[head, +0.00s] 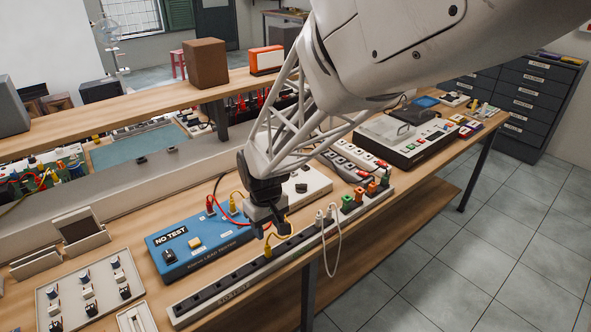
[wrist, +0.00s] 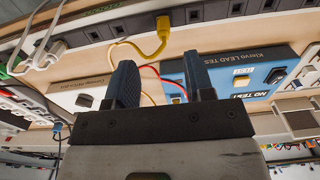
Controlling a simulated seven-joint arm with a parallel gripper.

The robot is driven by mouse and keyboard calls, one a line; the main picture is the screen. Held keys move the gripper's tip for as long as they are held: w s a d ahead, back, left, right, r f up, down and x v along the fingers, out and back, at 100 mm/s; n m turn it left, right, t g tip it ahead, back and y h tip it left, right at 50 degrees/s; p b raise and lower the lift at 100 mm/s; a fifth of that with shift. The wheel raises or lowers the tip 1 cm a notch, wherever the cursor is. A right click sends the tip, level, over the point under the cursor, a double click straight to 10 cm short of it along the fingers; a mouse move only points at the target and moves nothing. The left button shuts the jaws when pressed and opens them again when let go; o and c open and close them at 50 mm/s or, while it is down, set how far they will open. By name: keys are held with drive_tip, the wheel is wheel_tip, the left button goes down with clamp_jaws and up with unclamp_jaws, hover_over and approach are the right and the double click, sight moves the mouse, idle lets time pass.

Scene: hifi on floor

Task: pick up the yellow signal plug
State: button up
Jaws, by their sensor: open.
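A yellow plug (head: 267,248) with a yellow cord sits in the long grey socket strip (head: 240,272) at the bench's front edge. In the wrist view the yellow plug (wrist: 161,36) is at the top middle, upright in the picture, its cord curving left. A second yellow plug (head: 234,202) stands on the blue lead tester (head: 190,243). My gripper (head: 272,226) is open and empty, just above and behind the plug in the strip. In the wrist view its two dark fingers (wrist: 160,62) are apart, with the plug beyond their tips.
A red plug (head: 210,205) and red cord are on the tester near my gripper. White plugs (head: 324,216) with a hanging cord, then green and orange plugs (head: 360,194), stand along the strip to the right. A tray of small switches (head: 90,290) is at left.

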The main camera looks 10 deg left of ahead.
sight(267, 247)
drive_tip(key=shift+a+f, duration=0.2)
drive_tip(key=shift+a, duration=0.2)
drive_tip(key=shift+f, duration=0.15)
drive_tip(key=shift+f, duration=1.15)
drive_tip(key=shift+d+f, duration=0.1)
drive_tip(key=shift+f, duration=0.05)
drive_tip(key=shift+f, duration=2.5)
drive_tip(key=shift+c, duration=0.5)
